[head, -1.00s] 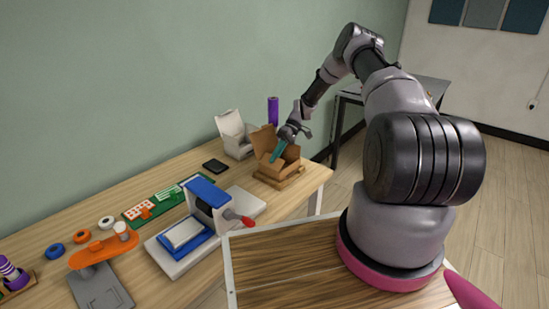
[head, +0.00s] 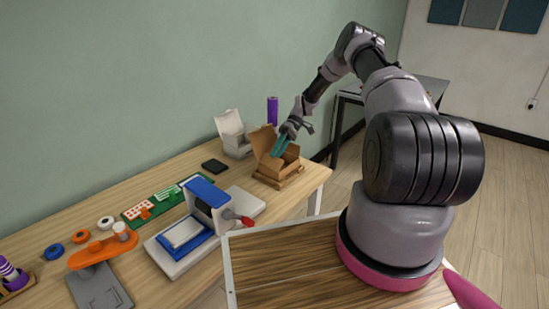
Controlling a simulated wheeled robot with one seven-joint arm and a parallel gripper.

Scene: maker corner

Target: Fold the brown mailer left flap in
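The brown mailer (head: 285,169) is an open cardboard box at the far right end of the workbench. Its tall lid panel stands up at the back left. A flap shows inside the opening, but which flap it is and how far it is folded are too small to tell. My gripper (head: 279,150) has teal fingers and points down at the mailer opening from above. The fingers cover part of the box interior. I cannot tell whether they touch the cardboard, or how far apart they are.
A white open box (head: 233,140) and a purple cylinder (head: 272,110) stand behind the mailer. A black phone-like slab (head: 214,166) lies to its left. A blue and white press with a red-tipped lever (head: 208,192) stands nearer.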

